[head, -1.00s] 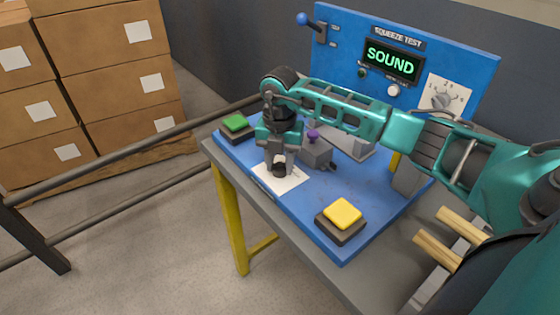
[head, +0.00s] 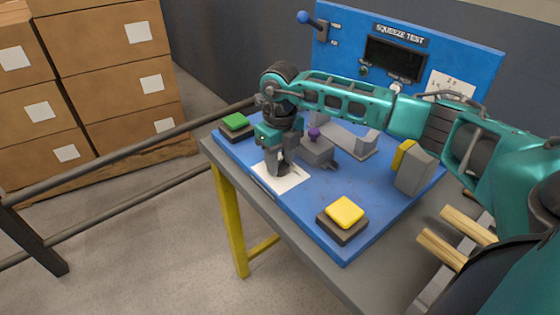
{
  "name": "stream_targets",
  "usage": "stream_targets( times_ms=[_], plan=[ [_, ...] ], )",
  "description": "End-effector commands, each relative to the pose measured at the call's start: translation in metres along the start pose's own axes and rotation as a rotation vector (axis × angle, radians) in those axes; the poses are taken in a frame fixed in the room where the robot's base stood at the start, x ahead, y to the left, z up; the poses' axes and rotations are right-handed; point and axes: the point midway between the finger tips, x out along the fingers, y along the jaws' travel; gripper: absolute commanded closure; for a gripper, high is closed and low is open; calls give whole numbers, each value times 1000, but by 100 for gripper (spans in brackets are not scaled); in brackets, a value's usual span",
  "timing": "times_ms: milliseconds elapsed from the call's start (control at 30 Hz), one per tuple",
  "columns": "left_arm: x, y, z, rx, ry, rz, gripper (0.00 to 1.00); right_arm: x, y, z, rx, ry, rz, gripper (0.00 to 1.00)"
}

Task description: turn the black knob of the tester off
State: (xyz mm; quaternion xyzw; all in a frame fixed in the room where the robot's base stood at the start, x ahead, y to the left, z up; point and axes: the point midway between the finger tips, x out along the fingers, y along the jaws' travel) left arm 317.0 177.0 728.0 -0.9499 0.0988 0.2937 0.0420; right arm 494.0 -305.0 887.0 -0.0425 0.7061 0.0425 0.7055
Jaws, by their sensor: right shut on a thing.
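The tester is a blue bench (head: 310,210) with an upright blue panel (head: 345,45) marked SQUEEZE TEST. Its display (head: 394,59) is dark. A white label plate (head: 294,180) lies near the front left edge of the bench. My right gripper (head: 281,171) points down over this plate, its fingers shut on the black knob. The knob is hidden by the fingers, so I cannot read its setting. My left gripper is not in view.
A green button (head: 234,121) is left of my gripper and a yellow button (head: 345,211) is to the right. A grey clamp with a purple top (head: 314,133) stands just behind. A blue-tipped lever (head: 304,18) is on the panel. Grey rails (head: 120,150) cross at left.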

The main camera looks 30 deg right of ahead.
Motion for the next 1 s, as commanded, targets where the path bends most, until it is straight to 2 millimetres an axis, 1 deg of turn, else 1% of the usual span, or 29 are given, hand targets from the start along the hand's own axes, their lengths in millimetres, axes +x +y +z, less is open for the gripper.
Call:
stream_targets(
  times_ms=[200, 433, 633, 1000],
  plan=[
    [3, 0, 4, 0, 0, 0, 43, 0, 0, 1, -154, -3, -1, 93],
    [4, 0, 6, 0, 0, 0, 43, -1, 0, 1, -259, -3, -1, 93],
    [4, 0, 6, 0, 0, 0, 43, -1, 0, 0, -300, -3, 0, 93],
    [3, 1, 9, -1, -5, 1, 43, -1, 0, 1, -311, -3, -1, 93]
  ],
)
